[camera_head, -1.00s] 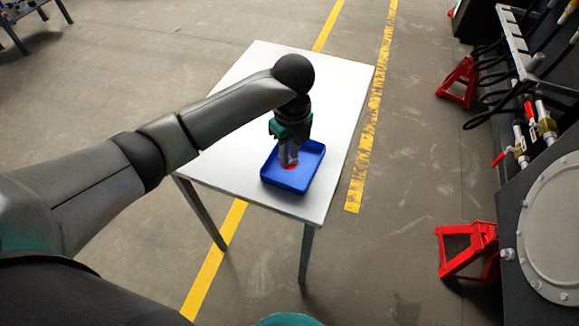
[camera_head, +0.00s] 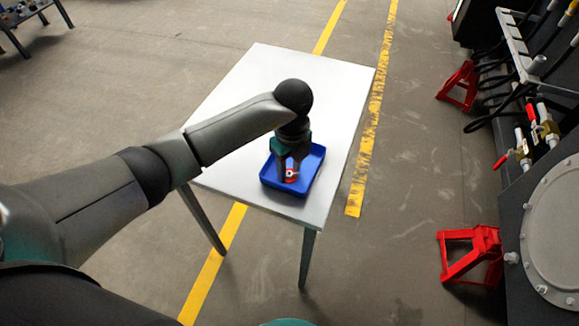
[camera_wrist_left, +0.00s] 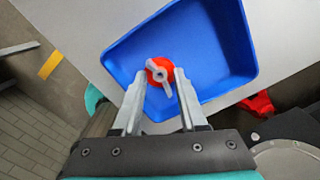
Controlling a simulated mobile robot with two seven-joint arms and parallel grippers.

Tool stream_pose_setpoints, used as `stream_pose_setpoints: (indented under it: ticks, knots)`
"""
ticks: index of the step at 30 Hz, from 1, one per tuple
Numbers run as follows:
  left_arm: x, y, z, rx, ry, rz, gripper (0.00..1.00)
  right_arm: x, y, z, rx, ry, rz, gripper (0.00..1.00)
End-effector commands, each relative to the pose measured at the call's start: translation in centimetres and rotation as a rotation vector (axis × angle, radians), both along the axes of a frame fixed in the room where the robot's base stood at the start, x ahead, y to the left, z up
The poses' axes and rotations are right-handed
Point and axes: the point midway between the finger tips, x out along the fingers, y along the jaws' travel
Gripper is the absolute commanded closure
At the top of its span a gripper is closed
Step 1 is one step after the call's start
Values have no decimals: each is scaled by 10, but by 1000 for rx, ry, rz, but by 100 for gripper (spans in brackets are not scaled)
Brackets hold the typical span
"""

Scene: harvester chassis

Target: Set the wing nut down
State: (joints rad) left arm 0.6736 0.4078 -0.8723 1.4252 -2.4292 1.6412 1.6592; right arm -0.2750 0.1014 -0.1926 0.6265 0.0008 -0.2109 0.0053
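The wing nut (camera_head: 290,174) is a red round piece with a grey metal winged part on top. It lies inside the blue tray (camera_head: 309,182), and in the left wrist view the wing nut (camera_wrist_left: 161,72) shows against the blue tray floor (camera_wrist_left: 215,50). My left gripper (camera_head: 290,170) points down into the tray. Its fingers are spread, and in the left wrist view the left gripper (camera_wrist_left: 159,74) has one fingertip on each side of the wing nut, with small gaps. My right gripper is not in view.
The tray stands on a white table (camera_head: 250,85) near its front right edge; the rest of the tabletop is clear. Red stands (camera_head: 470,252) and a dark machine with hoses (camera_head: 540,190) are on the right. Yellow lines (camera_head: 370,120) mark the floor.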

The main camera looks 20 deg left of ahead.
Motion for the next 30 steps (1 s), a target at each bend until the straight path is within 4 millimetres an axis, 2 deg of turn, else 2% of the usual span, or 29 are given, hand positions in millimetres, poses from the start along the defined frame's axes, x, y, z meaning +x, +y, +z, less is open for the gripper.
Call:
stream_pose_setpoints:
  ticks: [9, 13, 19, 24, 30]
  knots:
    - [0, 0, 1, 0, 0, 0, 50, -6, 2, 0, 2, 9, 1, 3]
    - [0, 0, 11, 0, -2, 0, 50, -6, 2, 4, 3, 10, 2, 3]
    - [1, -2, 52, -1, -5, -1, 50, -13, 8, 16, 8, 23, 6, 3]
    - [0, -3, 88, -1, -4, 0, 50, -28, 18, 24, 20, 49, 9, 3]
    - [-1, -4, 116, -1, -2, 0, 50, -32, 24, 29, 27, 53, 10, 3]
